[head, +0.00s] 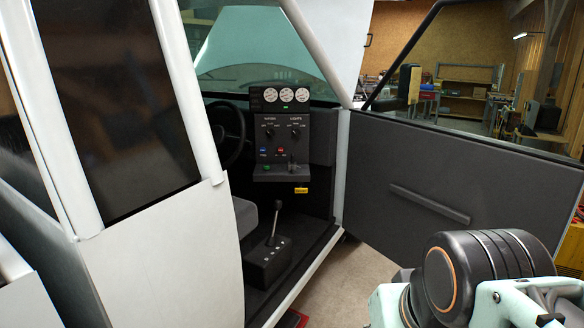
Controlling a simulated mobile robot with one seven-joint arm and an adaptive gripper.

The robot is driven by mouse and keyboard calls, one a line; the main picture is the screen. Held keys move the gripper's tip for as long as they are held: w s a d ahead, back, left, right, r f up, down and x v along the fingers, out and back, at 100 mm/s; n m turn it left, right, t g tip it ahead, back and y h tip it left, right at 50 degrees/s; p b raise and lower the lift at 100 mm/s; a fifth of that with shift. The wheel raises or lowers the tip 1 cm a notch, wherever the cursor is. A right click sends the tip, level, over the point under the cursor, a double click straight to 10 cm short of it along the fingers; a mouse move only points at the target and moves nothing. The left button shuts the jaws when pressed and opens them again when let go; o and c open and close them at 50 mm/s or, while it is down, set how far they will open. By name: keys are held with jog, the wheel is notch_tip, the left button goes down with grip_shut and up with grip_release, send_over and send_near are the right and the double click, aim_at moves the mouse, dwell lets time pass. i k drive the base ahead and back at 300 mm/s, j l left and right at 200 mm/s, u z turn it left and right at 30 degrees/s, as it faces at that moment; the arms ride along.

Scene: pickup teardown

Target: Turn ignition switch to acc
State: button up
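A dark control panel (284,120) stands upright in the truck cab, seen through the open door in the head view. It carries a left rotary knob (269,131) and a right rotary knob (296,131) with small markings around each. A small dark stalk or key-like part (292,164) sits low on the panel's right side. I cannot tell which of these is the ignition switch, nor its position, as the lettering is too small. My gripper is out of view; only a part of my arm shows at the lower right.
The open door (440,185) spans the right side, and the white cab side (160,255) the left. A steering wheel (232,135) is left of the panel. A floor lever (276,222) rises from a dark box below it.

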aim_at(291, 167)
jog(key=i+l, duration=0.1)
jog(key=i, duration=0.95)
